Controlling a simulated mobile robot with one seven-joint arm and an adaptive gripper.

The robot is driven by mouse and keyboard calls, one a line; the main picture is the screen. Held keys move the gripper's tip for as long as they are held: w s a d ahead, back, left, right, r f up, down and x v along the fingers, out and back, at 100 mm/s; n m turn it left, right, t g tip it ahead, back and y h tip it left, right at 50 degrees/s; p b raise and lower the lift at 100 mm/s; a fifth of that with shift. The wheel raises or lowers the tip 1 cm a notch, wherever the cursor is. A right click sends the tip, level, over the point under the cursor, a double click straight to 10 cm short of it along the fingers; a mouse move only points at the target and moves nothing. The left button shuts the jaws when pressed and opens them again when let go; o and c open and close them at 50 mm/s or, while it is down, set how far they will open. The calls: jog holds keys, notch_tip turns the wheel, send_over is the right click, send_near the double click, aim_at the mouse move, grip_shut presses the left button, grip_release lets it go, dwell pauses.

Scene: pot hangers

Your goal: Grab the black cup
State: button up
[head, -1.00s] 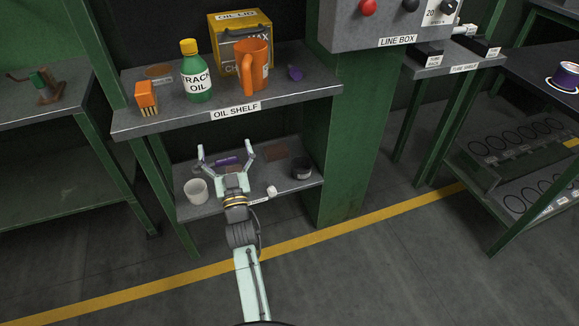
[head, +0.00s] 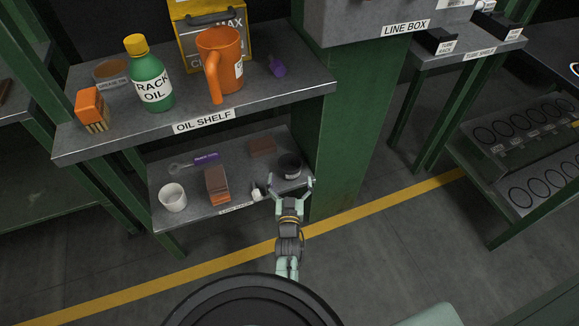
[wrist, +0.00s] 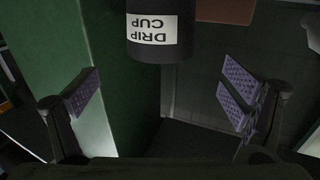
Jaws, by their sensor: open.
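The black cup (head: 290,166) stands on the lower shelf at its right end, near the green post. In the wrist view the black cup (wrist: 160,40) shows at the top centre with a white "DRIP CUP" label, upside down in the picture. My gripper (head: 291,186) is open in front of the cup at the shelf's front edge. In the wrist view its two purple-padded fingers (wrist: 160,97) are spread wide. The cup lies beyond the fingertips, roughly centred between them, and nothing is held.
The lower shelf (head: 230,182) also holds a white cup (head: 173,198), a brown block (head: 217,186), a purple-handled tool (head: 205,159) and a reddish block (head: 262,147). The upper oil shelf (head: 290,88) hangs above. A green post (head: 345,150) stands close to the right.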

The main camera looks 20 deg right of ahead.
aim_at(290, 154)
jog(key=b+x, duration=0.1)
jog(key=x, duration=0.2)
jog(key=b+x, duration=0.1)
jog(key=x, duration=0.3)
jog(key=shift+w+f, duration=0.1)
jog(key=shift+f, duration=0.15)
jog(key=shift+w+d, duration=0.1)
jog(key=shift+w, duration=0.2)
jog(key=shift+r, duration=0.1)
jog(key=shift+c, duration=0.3)
jog(key=c, duration=1.2)
